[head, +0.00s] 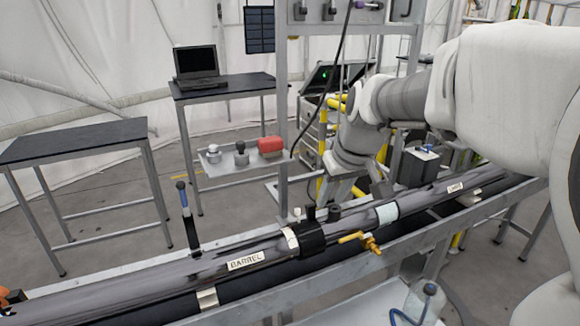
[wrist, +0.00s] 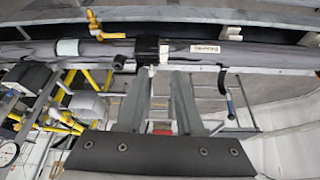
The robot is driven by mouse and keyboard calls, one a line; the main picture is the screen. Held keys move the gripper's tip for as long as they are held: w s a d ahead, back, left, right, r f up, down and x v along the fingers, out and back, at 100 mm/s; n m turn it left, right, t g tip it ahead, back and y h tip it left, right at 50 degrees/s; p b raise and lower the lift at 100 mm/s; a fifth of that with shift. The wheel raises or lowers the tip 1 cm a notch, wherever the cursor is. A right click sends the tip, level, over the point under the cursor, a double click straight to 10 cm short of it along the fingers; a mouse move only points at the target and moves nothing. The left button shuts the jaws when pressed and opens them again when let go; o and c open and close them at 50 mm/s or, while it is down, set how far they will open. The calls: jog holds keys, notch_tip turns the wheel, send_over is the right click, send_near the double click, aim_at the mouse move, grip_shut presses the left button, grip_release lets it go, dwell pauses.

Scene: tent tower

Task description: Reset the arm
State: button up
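My gripper (wrist: 157,80) shows in the wrist view as two grey fingers standing apart with nothing between them. It is open and empty. In the head view my arm reaches in from the right and bends down at the wrist behind the long pipe. The fingers are only partly visible there. The dark grey pipe (head: 205,265) labelled BARREL runs across the front, with a black clamp (head: 310,237) around it. In the wrist view, which looks upside down, the black clamp (wrist: 147,50) lies just beyond the fingertips; I cannot tell the exact gap.
A blue-handled lever (head: 188,215) stands up by the pipe, and a yellow valve (head: 370,243) sits at its front. A metal post (head: 281,110) rises close left of my wrist. A small table (head: 75,140) and a laptop (head: 197,65) on another stand behind at left.

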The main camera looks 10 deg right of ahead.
jog(key=s+f+m+t+h, duration=0.1)
jog(key=s+m, duration=0.1)
jog(key=s, duration=1.9)
jog(key=shift+a+m, duration=0.3)
jog(key=shift+a, duration=0.05)
jog(key=shift+w+a, duration=0.1)
jog(key=shift+a, duration=0.1)
